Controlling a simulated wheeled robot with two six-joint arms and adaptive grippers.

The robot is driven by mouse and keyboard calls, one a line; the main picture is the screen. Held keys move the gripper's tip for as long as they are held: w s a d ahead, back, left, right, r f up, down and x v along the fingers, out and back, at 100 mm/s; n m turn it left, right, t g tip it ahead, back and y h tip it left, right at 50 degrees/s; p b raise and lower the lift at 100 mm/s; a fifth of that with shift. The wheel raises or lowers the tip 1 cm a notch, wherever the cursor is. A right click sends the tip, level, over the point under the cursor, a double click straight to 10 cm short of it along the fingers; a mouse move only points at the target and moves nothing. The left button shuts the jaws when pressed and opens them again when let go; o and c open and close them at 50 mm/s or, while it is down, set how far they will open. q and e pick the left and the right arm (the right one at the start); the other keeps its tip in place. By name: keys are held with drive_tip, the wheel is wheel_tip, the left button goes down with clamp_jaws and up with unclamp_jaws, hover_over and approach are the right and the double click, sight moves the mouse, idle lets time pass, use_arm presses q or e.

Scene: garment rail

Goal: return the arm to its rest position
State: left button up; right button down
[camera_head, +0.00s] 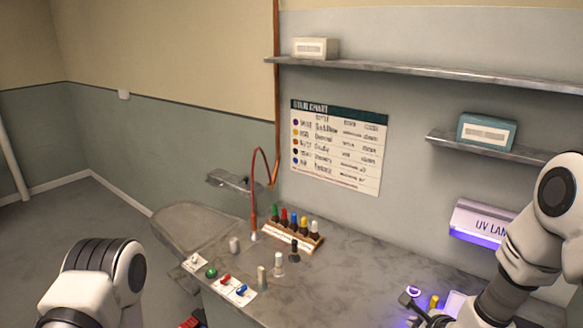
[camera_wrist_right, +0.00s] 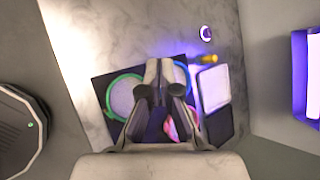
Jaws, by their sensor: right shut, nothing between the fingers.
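My right arm (camera_head: 540,230) reaches in from the right edge in the head view, over the right end of the grey counter. Its gripper (camera_head: 412,300) is low near the bottom edge, partly cut off by the frame. In the right wrist view the right gripper (camera_wrist_right: 165,72) is shut and empty, its fingers together above a dark mat (camera_wrist_right: 104,84). My left arm (camera_head: 95,280) shows at the lower left in the head view; its gripper is out of the picture.
The counter (camera_head: 330,280) holds a wooden rack (camera_head: 283,238) of coloured bottles and several loose bottles. A UV lamp (camera_head: 480,222) is on the wall close to my right arm. Below the right gripper are a green-rimmed round dish (camera_wrist_right: 122,96) and a pale tray (camera_wrist_right: 213,88).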

drive_tip(key=s+a+f+n+g+b, duration=0.3)
drive_tip(key=s+f+n+g+b, duration=0.6)
drive_tip(key=s+f+n, duration=1.6)
drive_tip(key=s+f+b, duration=0.3)
drive_tip(key=s, duration=0.4)
drive_tip(key=shift+a+f+n+h, duration=0.15)
drive_tip(key=shift+f+n+h, duration=0.15)
drive_tip(key=shift+f+h, duration=0.1)
